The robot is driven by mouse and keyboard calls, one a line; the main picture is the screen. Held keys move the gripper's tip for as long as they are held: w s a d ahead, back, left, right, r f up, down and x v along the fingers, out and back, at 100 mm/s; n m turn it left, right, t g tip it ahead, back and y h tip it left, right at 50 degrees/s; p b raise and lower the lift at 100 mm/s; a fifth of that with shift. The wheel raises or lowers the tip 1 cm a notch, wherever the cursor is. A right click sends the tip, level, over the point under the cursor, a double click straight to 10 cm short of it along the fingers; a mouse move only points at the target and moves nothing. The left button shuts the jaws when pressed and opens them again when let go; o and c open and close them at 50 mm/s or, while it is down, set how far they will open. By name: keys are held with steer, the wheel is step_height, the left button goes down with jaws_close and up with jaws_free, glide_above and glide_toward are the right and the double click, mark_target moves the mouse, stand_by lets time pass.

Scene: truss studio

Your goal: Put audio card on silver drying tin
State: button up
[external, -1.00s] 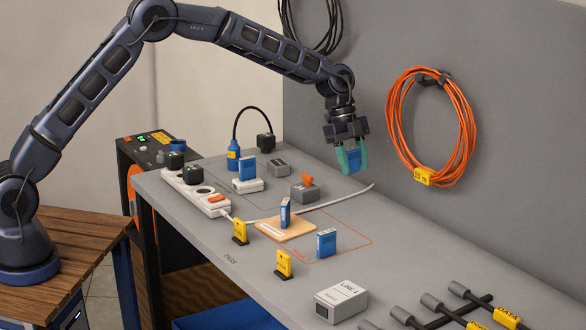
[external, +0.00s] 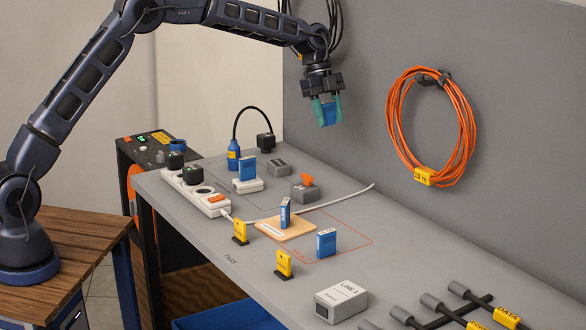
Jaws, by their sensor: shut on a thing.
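My gripper (external: 327,116) is shut on a small blue card (external: 328,113), which hangs between its teal fingertips high above the back of the bench. Its label is too small to read, so I cannot tell for sure that it is the audio card. Similar blue cards stand upright on a pale base (external: 248,168), on a wooden block (external: 285,210) and on the bench (external: 326,242). I cannot tell for certain which thing is the silver drying tin; a small grey box (external: 278,167) lies near the back of the bench, below and left of my gripper.
A grey box with an orange lever (external: 304,191) and a white cable (external: 335,201) lie on the grey bench (external: 400,235). A power strip (external: 197,196), yellow tags (external: 283,263) and a white LINE box (external: 341,299) stand nearer. An orange cable coil (external: 432,125) hangs on the wall.

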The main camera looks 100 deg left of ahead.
step_height(320, 180, up, 2)
glide_above(283, 165)
steer(key=a, duration=0.1)
steer(key=f, duration=0.6)
steer(key=s+f, duration=0.1)
steer(key=f, duration=1.2)
steer(key=shift+s+a+f, duration=0.15)
steer(key=shift+f, duration=0.25)
steer(key=shift+f, duration=0.1)
steer(key=o, duration=1)
steer(key=v, duration=1.2)
steer(key=shift+a, duration=0.1)
